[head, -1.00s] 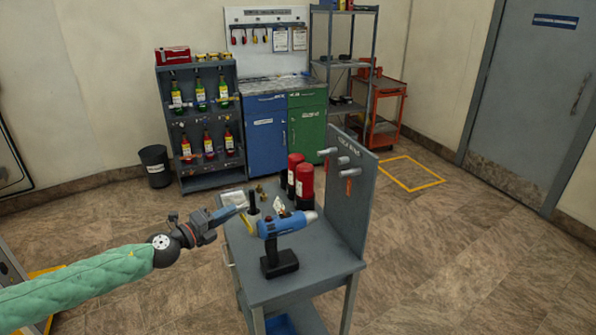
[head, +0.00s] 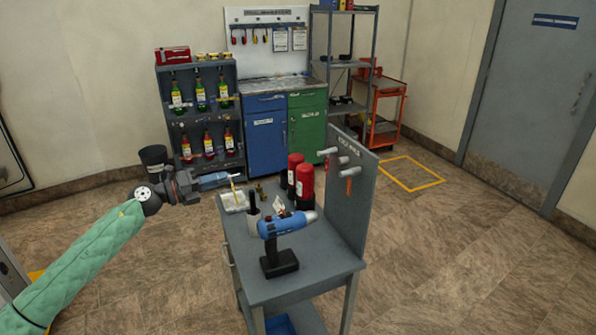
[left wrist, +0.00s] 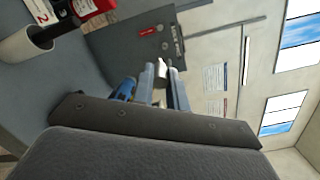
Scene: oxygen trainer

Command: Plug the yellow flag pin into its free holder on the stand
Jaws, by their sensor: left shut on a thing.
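My left gripper (head: 228,179) is shut on the yellow flag pin (head: 235,184), a thin yellow strip at its fingertips. It holds the pin up over the left back end of the cart, left of and apart from the stand panel (head: 353,208). The upright grey panel carries pale grey holders (head: 343,160). In the left wrist view the fingers (left wrist: 162,88) point toward the panel (left wrist: 125,45). The pin cannot be told clearly there.
A bin (head: 154,158) and bottle rack (head: 197,120) stand behind. Space above the cart is open.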

